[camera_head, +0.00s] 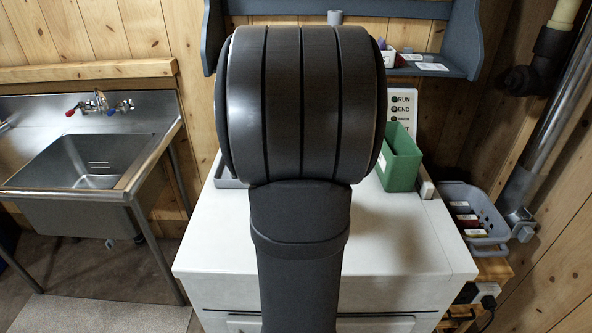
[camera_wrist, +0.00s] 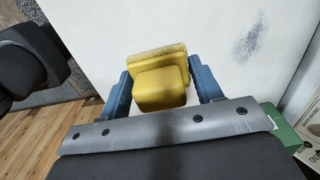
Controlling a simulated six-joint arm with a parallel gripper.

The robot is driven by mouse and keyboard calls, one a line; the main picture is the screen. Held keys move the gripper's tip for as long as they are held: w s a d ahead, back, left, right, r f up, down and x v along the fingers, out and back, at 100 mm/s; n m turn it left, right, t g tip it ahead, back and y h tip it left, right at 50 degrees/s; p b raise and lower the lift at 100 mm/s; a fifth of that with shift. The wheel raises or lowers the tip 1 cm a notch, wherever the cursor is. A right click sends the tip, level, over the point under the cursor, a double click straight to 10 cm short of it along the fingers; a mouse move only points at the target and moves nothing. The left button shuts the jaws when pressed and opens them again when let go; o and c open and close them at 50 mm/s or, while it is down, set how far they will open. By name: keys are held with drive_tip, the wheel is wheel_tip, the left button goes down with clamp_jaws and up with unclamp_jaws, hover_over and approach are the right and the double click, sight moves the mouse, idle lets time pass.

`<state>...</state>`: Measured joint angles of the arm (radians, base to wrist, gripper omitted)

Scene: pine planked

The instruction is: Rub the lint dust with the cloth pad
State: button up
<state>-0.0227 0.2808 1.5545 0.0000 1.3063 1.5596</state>
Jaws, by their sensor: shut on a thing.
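In the wrist view, a yellow cloth pad (camera_wrist: 162,88) sits between the two blue fingers of my gripper (camera_wrist: 160,82), which is shut on it. A grey, speckled smudge of lint dust (camera_wrist: 251,39) lies on the white top, to the upper right of the pad and apart from it. I cannot tell whether the pad touches the surface. In the head view, my own arm hides the gripper, the pad and the dust; the white worktop (camera_head: 410,235) shows on both sides of the arm.
A green bin (camera_head: 400,160) stands at the worktop's back right, before a white sign (camera_head: 402,104). A grey tray (camera_head: 226,178) shows partly at the back left. A blue-grey shelf (camera_head: 450,45) hangs behind. A grey basket (camera_head: 470,210) is right; a sink (camera_head: 85,160) is left.

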drive_tip(key=w+d+f, duration=0.1)
drive_tip(key=w+f, duration=0.1)
drive_tip(key=w, duration=0.9)
drive_tip(key=w+d+f, duration=0.1)
drive_tip(key=w+f, duration=0.1)
drive_tip(key=w, duration=0.9)
drive_tip(key=f, duration=0.7)
drive_tip(key=shift+s+f, duration=0.1)
drive_tip(key=shift+s, duration=4)
drive_tip(key=shift+c, duration=0.3)
drive_tip(key=shift+s+d+f, duration=0.1)
drive_tip(key=shift+s+d, duration=0.05)
drive_tip(key=shift+s, duration=0.1)
drive_tip(key=shift+d, duration=0.8)
drive_tip(key=shift+w+d, duration=0.15)
drive_tip(key=shift+w, duration=3.95)
drive_tip(key=shift+d, duration=1.1)
drive_tip(key=shift+s, duration=4.1)
wheel_tip(320, 180, up, 8)
drive_tip(key=shift+r, duration=0.2)
